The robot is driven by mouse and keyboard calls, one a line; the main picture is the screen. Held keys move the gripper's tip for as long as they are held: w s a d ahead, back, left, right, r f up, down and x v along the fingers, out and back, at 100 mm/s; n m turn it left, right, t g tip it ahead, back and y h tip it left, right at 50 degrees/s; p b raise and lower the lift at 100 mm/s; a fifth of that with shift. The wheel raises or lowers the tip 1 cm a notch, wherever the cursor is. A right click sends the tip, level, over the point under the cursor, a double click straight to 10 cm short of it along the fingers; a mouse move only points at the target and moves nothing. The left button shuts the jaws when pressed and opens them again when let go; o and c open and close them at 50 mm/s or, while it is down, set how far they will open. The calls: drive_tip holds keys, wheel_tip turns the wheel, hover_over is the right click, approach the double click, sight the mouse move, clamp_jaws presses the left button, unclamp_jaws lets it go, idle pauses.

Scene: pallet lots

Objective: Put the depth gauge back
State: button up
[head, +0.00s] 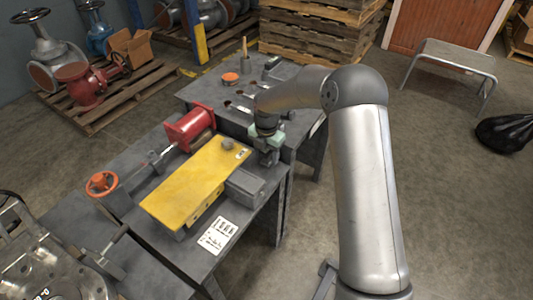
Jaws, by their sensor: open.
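My gripper (268,150) is open and points down at the right end of the yellow block, where the two grey benches meet. The small details between its fingers are too small to tell. I cannot make out the depth gauge for certain. A small grey round piece (228,144) sits on top of the yellow block (197,186), to the left of my gripper. The far bench (208,88) has several dark round recesses and small tools. My arm hides part of its right side.
A red vise-like fixture (190,128) with an orange handwheel (101,184) lies behind the yellow block. A grey box (244,187) and a printed sheet (218,236) are in front. An orange disc (230,78) and an upright wooden handle (244,46) stand on the far bench.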

wheel_tip(320, 180, up, 12)
drive_tip(key=shift+r+p, duration=0.1)
drive_tip(key=shift+p, duration=0.45)
drive_tip(key=s+d+r+m+h, duration=0.1)
drive_tip(key=s+d+r+m, duration=0.2)
drive_tip(key=s+d+m, duration=0.3)
drive_tip(key=s+d+r+m, duration=0.45)
drive_tip(key=s+m, duration=0.25)
drive_tip(key=s, duration=0.2)
drive_tip(key=s+d+f+m, duration=0.1)
drive_tip(key=s+d+m, duration=0.2)
drive_tip(key=s+m, duration=0.5)
drive_tip(key=s+d+f+m+y, duration=0.1)
drive_tip(key=s+d+m, duration=0.3)
drive_tip(key=s+m, duration=0.4)
drive_tip(key=s, duration=0.3)
drive_tip(key=shift+s+m, duration=0.25)
drive_tip(key=shift+m, duration=0.15)
